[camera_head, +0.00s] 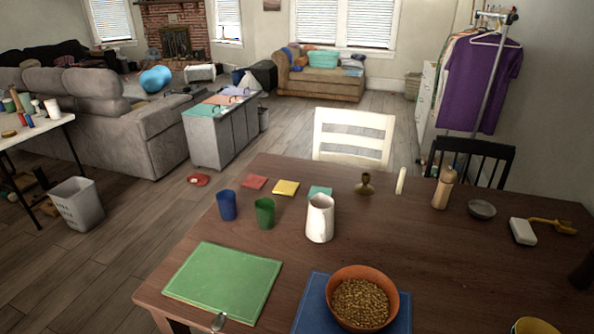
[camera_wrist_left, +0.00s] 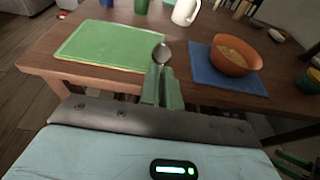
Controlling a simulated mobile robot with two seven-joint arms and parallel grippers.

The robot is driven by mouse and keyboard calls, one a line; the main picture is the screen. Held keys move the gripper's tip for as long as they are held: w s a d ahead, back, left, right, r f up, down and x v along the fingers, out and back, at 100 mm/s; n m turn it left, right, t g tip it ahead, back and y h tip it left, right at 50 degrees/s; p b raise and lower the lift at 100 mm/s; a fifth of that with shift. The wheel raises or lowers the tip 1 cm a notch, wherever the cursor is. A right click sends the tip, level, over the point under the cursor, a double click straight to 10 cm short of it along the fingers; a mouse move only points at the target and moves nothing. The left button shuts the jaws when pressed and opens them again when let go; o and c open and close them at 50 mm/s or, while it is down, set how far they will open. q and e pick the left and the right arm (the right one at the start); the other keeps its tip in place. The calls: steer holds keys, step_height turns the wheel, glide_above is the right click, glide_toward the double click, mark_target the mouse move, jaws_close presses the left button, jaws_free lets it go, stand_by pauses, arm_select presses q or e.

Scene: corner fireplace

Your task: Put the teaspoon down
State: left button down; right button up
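The teaspoon (camera_wrist_left: 161,54) is metal. My left gripper (camera_wrist_left: 162,78) is shut on its handle in the left wrist view, with the bowl pointing away from me. In the head view only the teaspoon's bowl (camera_head: 218,321) shows at the bottom edge, by the near edge of the green placemat (camera_head: 224,283). In the left wrist view the bowl appears between the green placemat and the blue placemat (camera_wrist_left: 204,75). I cannot tell how high it is above the wooden table (camera_head: 443,268).
An orange bowl of cereal (camera_head: 362,298) stands on the blue placemat. A white pitcher (camera_head: 320,218), a blue cup (camera_head: 227,205) and a green cup (camera_head: 264,213) stand behind. A yellow bowl (camera_head: 535,326) is at the near right. Bare tabletop lies between the placemats.

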arm_select(q)
steer(key=w+a+r+m+h, duration=0.1)
steer(key=a+r, duration=0.1)
steer(key=r, duration=0.4)
steer(key=w+a+r+g+h, duration=0.1)
steer(key=w+a+r, duration=0.1)
steer(key=r, duration=0.4)
steer(key=shift+w+a+r+m, duration=0.25)
steer(key=shift+a+r+m, duration=0.05)
steer(key=shift+m, duration=0.1)
steer(key=shift+d, duration=0.1)
